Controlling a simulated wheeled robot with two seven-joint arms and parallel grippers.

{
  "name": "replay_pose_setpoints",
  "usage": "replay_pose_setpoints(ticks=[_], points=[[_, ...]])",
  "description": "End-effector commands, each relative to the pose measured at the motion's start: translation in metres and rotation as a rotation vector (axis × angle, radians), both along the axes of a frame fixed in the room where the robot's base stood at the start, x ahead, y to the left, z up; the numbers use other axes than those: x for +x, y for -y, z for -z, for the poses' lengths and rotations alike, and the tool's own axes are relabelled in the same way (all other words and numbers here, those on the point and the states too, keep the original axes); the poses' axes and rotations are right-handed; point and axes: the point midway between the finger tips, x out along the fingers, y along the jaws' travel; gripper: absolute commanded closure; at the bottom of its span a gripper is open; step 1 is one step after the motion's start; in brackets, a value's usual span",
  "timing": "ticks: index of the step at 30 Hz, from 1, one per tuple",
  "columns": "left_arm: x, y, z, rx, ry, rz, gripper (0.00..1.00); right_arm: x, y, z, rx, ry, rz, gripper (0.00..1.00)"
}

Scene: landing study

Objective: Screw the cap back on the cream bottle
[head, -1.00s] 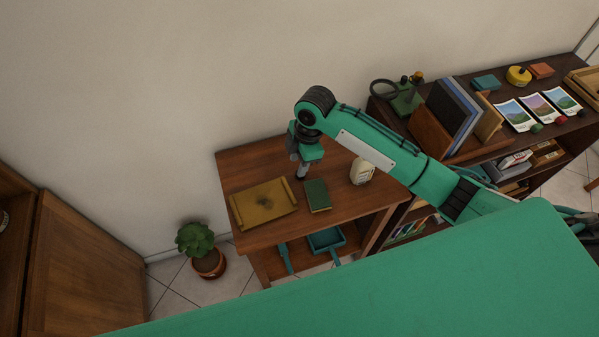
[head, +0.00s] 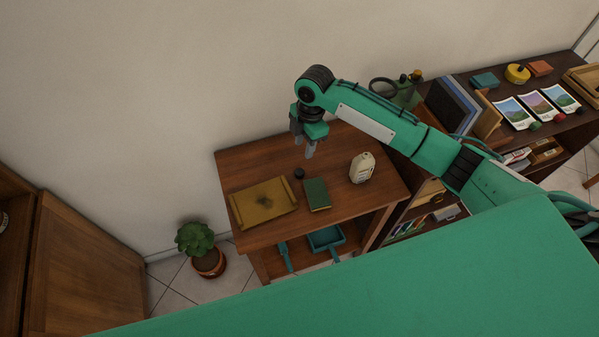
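The cream bottle (head: 362,168) stands upright on the small wooden table, right of the green book; its top shows no dark cap. A small dark round piece, which looks like the cap (head: 299,173), lies on the table behind the tray and left of the bottle. My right gripper (head: 309,152) points down above the table, just up and right of the cap and left of the bottle. It appears apart from both. Its fingers are too small to tell their opening. My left gripper is not in view.
A yellow-brown tray (head: 248,222) and a green book (head: 317,195) lie on the table (head: 345,207). A dark shelf with upright books (head: 451,105) and cards stands to the right. A potted plant (head: 196,240) is on the floor at left.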

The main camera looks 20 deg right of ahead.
Motion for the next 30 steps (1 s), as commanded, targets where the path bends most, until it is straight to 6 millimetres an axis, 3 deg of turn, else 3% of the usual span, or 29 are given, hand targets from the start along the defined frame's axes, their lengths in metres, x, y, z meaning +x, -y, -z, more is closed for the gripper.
replay_pose_setpoints(ticks=[3, 9, 23, 30], points=[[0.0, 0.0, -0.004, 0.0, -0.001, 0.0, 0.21, -0.002, -0.004, 0.025, 0.0, -0.004, 0.001, 0.62], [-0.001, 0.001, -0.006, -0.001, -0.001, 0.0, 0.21, -0.002, -0.007, 0.054, 0.0, -0.002, 0.0, 0.62], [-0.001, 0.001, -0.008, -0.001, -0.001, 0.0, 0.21, -0.002, -0.008, 0.063, 0.0, -0.001, 0.0, 0.62], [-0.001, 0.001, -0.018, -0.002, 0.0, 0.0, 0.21, -0.004, -0.012, 0.097, -0.001, -0.003, 0.0, 0.62]])
